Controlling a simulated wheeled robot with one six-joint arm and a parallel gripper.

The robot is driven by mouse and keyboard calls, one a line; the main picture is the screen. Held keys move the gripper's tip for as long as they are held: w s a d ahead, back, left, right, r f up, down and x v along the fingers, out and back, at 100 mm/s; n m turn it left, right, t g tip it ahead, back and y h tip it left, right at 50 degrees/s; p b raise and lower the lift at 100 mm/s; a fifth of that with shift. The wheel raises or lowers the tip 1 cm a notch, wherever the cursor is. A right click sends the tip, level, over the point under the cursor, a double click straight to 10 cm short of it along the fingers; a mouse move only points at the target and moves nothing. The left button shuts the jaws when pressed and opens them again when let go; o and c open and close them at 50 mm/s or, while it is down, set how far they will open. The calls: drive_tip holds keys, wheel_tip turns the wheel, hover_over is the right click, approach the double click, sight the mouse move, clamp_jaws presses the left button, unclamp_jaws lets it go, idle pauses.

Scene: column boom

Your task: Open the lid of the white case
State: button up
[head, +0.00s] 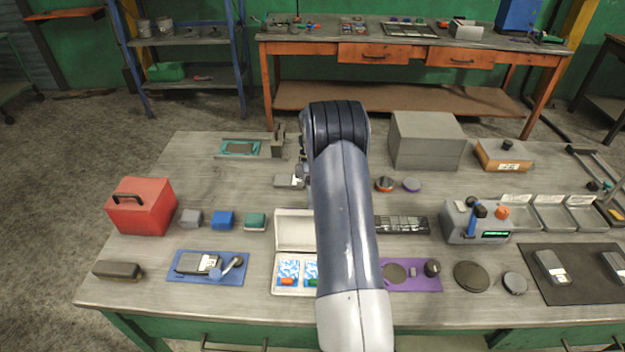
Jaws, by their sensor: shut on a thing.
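The white case (275,273) stands near the front middle of the table, partly behind my arm. Its lid (293,231) is open, raised away from the base at the back edge; its exact angle is hard to judge. Inside the base lie blue-and-white patterned pieces (290,269) and a small orange-red item (288,282). The right part of the case and lid is hidden by my arm. My arm reaches over and beyond the case. My gripper's fingers are hidden behind the arm, so their contact with the lid does not show.
A grey-and-white device (287,181) lies behind the lid. Left of the case are a teal box (255,221) and a blue mat (230,278). A purple mat (427,287) lies to the right. A grey box (427,141) stands behind. Bare table shows at the front left.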

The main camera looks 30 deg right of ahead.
drive_tip(key=p+v, duration=0.2)
drive_tip(key=v, duration=0.7)
drive_tip(key=shift+f, duration=0.15)
drive_tip(key=b+x, duration=0.2)
drive_tip(key=x, duration=0.4)
drive_tip(key=shift+f, duration=0.2)
idle(0.5)
